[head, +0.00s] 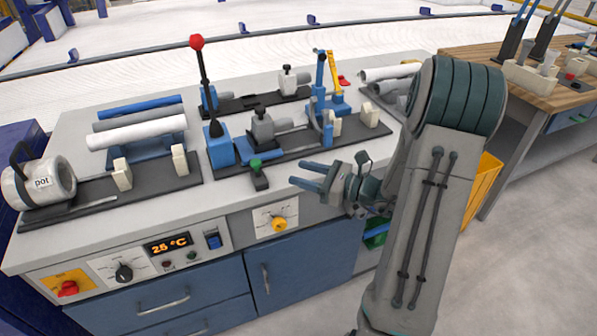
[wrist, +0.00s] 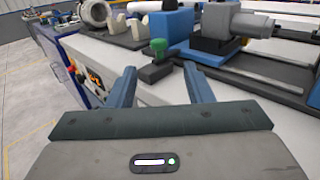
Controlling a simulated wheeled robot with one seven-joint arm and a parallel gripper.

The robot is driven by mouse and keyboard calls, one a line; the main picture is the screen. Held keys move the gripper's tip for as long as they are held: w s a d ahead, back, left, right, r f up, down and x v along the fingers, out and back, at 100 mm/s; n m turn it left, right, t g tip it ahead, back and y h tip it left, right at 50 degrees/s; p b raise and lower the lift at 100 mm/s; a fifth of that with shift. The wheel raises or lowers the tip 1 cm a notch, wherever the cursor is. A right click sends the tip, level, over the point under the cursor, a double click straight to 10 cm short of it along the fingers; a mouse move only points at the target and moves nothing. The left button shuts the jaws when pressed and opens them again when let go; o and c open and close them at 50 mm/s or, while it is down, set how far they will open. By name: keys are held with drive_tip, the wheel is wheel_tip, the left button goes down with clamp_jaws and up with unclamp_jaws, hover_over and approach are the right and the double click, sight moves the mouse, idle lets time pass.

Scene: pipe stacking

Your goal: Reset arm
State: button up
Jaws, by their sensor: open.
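My gripper (head: 312,178) is open and empty, just off the front edge of the workbench (head: 230,197). Its two blue fingers point left in the head view. In the wrist view my gripper (wrist: 160,85) shows both fingers spread apart, with nothing between them. A green-knobbed lever (head: 258,175) sits on the bench just beyond the fingertips; the wrist view also shows this lever (wrist: 158,62). My forearm hides part of the bench's right end.
A tall red-knobbed lever (head: 203,80) stands mid-bench. More pipes (head: 395,72) lie at the right. A wooden table (head: 500,68) stands further right. The floor at lower right is free.

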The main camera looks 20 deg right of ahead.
idle(0.3)
drive_tip(key=s+a+r+n+g+h+p, duration=0.2)
drive_tip(key=s+a+r+n+g+p, duration=0.1)
drive_tip(key=s+a+n+g, duration=0.35)
drive_tip(key=s+a+r+n+g+h+p, duration=0.2)
drive_tip(key=s+a+r+n+g, duration=0.25)
drive_tip(key=s+n, duration=0.25)
drive_tip(key=s+d+r+n+t+h+p, duration=0.2)
drive_tip(key=s+d+r+n+h+p, duration=0.3)
drive_tip(key=n, duration=0.7)
wheel_tip(320, 180, up, 3)
drive_tip(key=s+h, duration=0.2)
drive_tip(key=h, duration=0.2)
drive_tip(key=shift+d+h+p, duration=0.15)
drive_tip(key=shift+h+p, duration=0.15)
drive_tip(key=shift+h, duration=0.1)
